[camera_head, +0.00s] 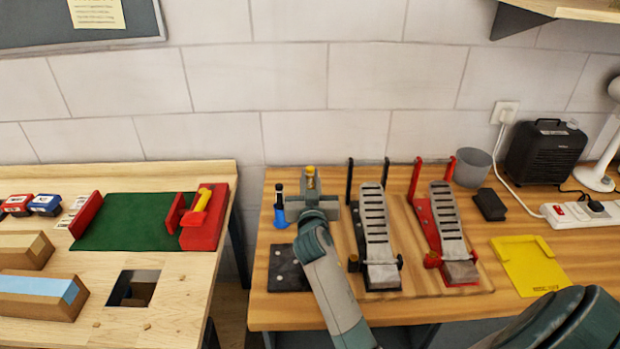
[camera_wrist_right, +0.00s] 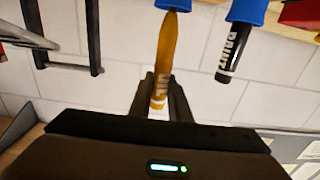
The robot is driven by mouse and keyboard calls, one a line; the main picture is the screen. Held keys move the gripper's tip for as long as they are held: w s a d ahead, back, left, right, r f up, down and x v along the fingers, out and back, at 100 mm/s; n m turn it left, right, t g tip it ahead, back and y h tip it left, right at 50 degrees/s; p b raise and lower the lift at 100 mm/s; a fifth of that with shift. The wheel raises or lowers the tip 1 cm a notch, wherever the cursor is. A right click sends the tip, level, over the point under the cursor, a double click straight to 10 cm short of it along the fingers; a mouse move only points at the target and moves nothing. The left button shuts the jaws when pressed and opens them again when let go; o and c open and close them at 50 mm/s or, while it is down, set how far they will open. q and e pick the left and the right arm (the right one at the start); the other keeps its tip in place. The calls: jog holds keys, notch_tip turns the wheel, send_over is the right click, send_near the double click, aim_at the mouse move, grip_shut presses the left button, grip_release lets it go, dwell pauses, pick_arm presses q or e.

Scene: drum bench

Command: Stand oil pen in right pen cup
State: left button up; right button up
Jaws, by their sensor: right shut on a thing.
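The oil pen (camera_wrist_right: 172,55) is amber with a pale end. My right gripper (camera_wrist_right: 158,90) is shut on it near that end. In the head view the pen (camera_head: 311,177) stands about upright above my right gripper (camera_head: 312,192). In the wrist view its far end meets a blue pen cup (camera_wrist_right: 181,4), the right one; I cannot tell how far inside it is. That cup is hidden behind my gripper in the head view. The left pen cup (camera_head: 280,218) is blue and holds a black paint marker (camera_head: 279,191), also seen in the wrist view (camera_wrist_right: 234,52). My left gripper is not in view.
A dark plate with holes (camera_head: 286,270) lies left of my right forearm. A black-framed pedal (camera_head: 377,240) and a red-framed pedal (camera_head: 446,235) stand to the right. A grey cup (camera_head: 473,167) and a yellow tray (camera_head: 530,267) are further right. A gap separates the left table (camera_head: 190,300).

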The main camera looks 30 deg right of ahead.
jog(key=shift+f+b, duration=1.1)
jog(key=shift+f, duration=0.35)
jog(key=o, duration=0.8)
jog(key=shift+f, duration=0.1)
